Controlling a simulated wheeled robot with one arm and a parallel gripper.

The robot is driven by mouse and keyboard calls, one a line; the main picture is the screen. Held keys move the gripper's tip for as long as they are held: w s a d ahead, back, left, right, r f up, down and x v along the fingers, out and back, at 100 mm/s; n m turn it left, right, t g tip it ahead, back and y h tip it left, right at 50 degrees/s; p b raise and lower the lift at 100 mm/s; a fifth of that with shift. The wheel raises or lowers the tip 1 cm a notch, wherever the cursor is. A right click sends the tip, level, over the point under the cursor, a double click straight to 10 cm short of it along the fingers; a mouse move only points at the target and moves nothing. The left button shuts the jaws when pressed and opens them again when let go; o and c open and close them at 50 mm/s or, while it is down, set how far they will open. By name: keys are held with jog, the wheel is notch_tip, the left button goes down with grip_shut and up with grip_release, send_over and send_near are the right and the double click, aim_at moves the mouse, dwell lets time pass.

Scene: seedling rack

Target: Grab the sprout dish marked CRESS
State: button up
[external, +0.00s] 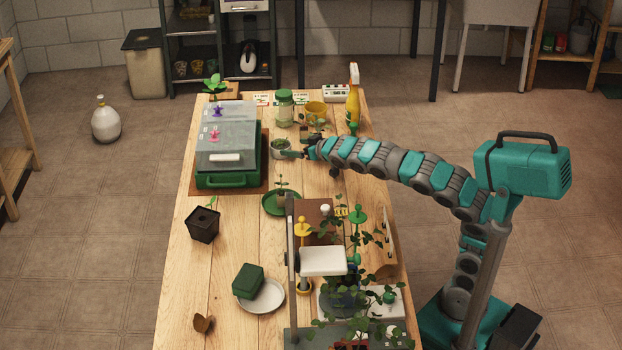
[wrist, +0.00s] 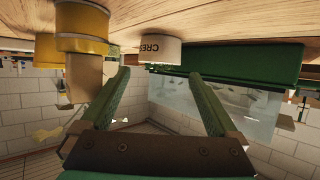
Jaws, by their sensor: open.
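That view shows the scene upside down. In the external view the dish (external: 277,149) stands on the table, right of the green propagator, with green sprouts in it. My gripper (external: 290,152) is right beside it at table height. In the wrist view my gripper (wrist: 158,76) is open, with its two green fingers apart and the dish beyond and between the tips. Nothing is held.
The green propagator (external: 228,181) with clear lid stands close to the dish's left. A yellow pot (external: 316,110), a glass jar (external: 285,105) and a yellow spray bottle (external: 353,105) stand behind. A green saucer (external: 268,209) with a seedling lies in front.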

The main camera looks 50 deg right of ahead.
aim_at(283, 145)
jog(key=shift+p+x, duration=0.4)
jog(key=shift+x, duration=3.1)
jog(key=c, duration=1.1)
